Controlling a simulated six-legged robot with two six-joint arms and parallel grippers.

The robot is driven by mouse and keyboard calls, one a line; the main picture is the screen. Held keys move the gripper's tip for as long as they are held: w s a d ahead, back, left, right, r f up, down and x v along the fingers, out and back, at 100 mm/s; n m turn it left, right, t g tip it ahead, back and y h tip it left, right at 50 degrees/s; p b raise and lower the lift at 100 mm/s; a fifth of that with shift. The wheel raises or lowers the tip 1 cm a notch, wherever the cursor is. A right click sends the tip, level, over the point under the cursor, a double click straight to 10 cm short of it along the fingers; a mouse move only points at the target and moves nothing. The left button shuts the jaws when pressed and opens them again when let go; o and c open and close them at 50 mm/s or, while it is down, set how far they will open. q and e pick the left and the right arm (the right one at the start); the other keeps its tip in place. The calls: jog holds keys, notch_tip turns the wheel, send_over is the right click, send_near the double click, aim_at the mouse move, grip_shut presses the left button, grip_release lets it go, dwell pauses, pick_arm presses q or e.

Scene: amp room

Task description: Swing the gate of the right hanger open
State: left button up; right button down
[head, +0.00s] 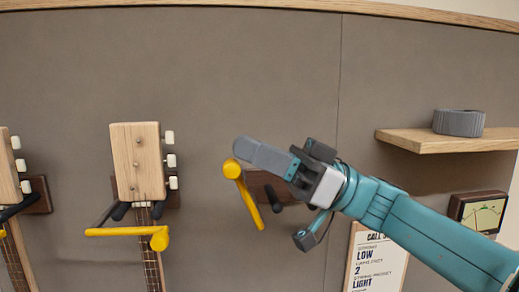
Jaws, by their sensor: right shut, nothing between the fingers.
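The right hanger (263,186) is a dark wood block on the grey wall with dark prongs, and no guitar hangs in it. Its yellow gate (246,202) has a round knob at the upper left, and its bar slopes down to the right. My right gripper (243,148) comes in from the right, fingers shut and empty, pointing left. Its fingertips are just above the gate's knob; I cannot tell whether they touch it. The gripper and wrist cover the area above and right of the hanger. My left gripper is not in view.
A middle hanger holds a guitar (137,160), with its yellow gate (125,232) lying level across the front. Another guitar (7,180) hangs at the left edge. At right are a wooden shelf (420,141) with a grey roll (458,122), a meter (483,213) and a sign (375,262).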

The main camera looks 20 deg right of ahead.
jog(key=shift+d, duration=0.1)
dwell(0.4)
jog(key=b+v, duration=0.4)
jog(key=v, duration=1.2)
jog(key=shift+w+f, duration=0.1)
jog(key=shift+f, duration=0.05)
